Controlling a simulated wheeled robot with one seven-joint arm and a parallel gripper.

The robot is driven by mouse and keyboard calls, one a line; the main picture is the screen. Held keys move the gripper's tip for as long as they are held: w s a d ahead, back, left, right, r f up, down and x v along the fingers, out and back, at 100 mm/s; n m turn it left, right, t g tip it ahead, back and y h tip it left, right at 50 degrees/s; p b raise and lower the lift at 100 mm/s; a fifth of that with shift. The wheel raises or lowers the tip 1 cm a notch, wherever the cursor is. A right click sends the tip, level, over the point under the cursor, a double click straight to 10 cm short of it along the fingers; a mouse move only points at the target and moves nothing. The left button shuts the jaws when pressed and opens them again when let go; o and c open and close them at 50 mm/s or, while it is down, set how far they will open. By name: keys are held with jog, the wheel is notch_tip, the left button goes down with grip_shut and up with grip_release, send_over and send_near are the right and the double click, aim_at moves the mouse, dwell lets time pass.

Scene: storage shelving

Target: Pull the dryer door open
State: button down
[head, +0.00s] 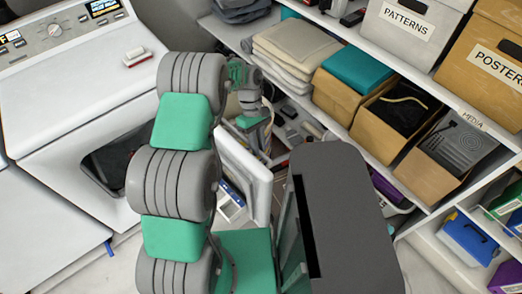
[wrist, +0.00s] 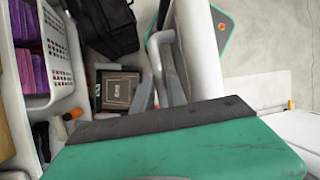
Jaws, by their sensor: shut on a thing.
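The white dryer (head: 62,153) stands at the left in the head view, with its dark round-cornered opening partly showing behind my arm. Its white door (head: 250,178) is swung well out from the front, towards the shelving. In the wrist view the door (wrist: 203,50) is seen nearly edge-on, with a grey bar handle (wrist: 154,48) on its left side. My gripper (wrist: 163,88) is shut on this handle, one finger on each side of the bar. In the head view the grip itself is mostly hidden by my arm and the door.
Shelving (head: 310,35) with folded cloths, cardboard boxes and labelled bins runs close along the right of the door. In the wrist view a white basket (wrist: 67,65) of purple items, a black bag (wrist: 102,25) and a dark box (wrist: 118,90) are left of the handle.

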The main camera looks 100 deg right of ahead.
jog(key=shift+d, duration=0.2)
jog(key=c, duration=1.3)
grip_release()
jog(key=shift+c, duration=0.2)
jog(key=v, duration=0.7)
jog(key=shift+d+r+p, duration=0.2)
jog(key=shift+r+p, duration=0.1)
